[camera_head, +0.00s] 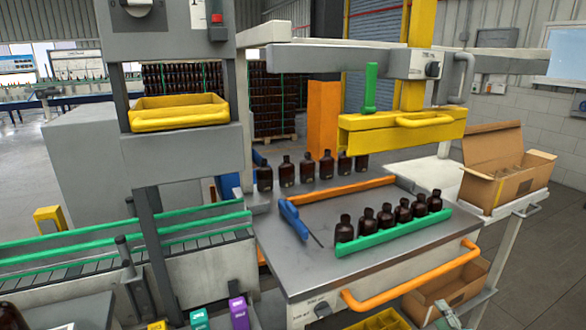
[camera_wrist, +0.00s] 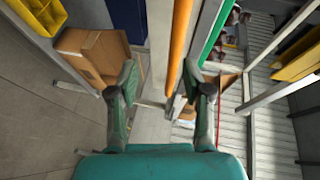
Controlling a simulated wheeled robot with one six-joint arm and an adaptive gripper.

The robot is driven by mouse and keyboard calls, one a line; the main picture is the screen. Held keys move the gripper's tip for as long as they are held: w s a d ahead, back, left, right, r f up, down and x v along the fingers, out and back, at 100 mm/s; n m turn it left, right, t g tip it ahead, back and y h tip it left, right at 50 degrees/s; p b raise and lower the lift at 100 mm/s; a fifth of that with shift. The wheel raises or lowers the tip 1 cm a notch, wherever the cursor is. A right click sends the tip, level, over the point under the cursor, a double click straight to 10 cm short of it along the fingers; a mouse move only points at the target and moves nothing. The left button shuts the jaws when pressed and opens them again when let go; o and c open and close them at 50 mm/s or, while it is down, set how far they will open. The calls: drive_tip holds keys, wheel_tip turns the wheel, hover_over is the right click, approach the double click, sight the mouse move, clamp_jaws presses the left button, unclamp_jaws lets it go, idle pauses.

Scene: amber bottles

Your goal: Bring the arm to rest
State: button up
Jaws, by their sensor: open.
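My gripper (camera_wrist: 161,80) shows in the wrist view with its two teal fingers spread apart and nothing between them. It hangs in the air over a gap beside an orange bar (camera_wrist: 178,45), which runs upward from between the fingers. In that view a row of amber bottles (camera_head: 402,210) stands along a green rail (camera_head: 393,236) on the grey table (camera_head: 310,265). More amber bottles (camera_head: 286,173) stand at the table's back edge.
A blue-handled tool (camera_head: 292,217) lies on the table. An open cardboard box (camera_head: 512,188) stands on a white shelf at the right. A yellow beam (camera_head: 405,132) hangs over the table's back. A conveyor (camera_head: 100,258) runs at the left. Another cardboard box (camera_wrist: 95,52) is left of my fingers.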

drive_tip(key=s+a+f+n, duration=0.2)
drive_tip(key=s+a+f, duration=0.25)
drive_tip(key=s, duration=0.35)
drive_tip(key=s+a+f+n+g, duration=0.1)
drive_tip(key=s+a+f+n, duration=0.1)
drive_tip(key=s+a+f, duration=0.4)
drive_tip(key=s+a+f+n, duration=0.2)
drive_tip(key=s+a+n, duration=0.15)
drive_tip(key=s, duration=0.55)
drive_tip(key=s+a+r+n, duration=0.2)
drive_tip(key=s+n, duration=0.1)
drive_tip(key=s, duration=0.4)
drive_tip(key=s+a+r+n, duration=0.2)
drive_tip(key=s+r+n, duration=0.1)
drive_tip(key=s, duration=0.5)
drive_tip(key=s+a+r+n+y, duration=0.1)
drive_tip(key=s+a+r+n, duration=0.1)
drive_tip(key=s, duration=0.5)
drive_tip(key=shift+s+a+r+n, duration=0.15)
drive_tip(key=shift+a+r+n, duration=0.2)
drive_tip(key=shift+a+n, duration=0.35)
drive_tip(key=shift+d, duration=0.15)
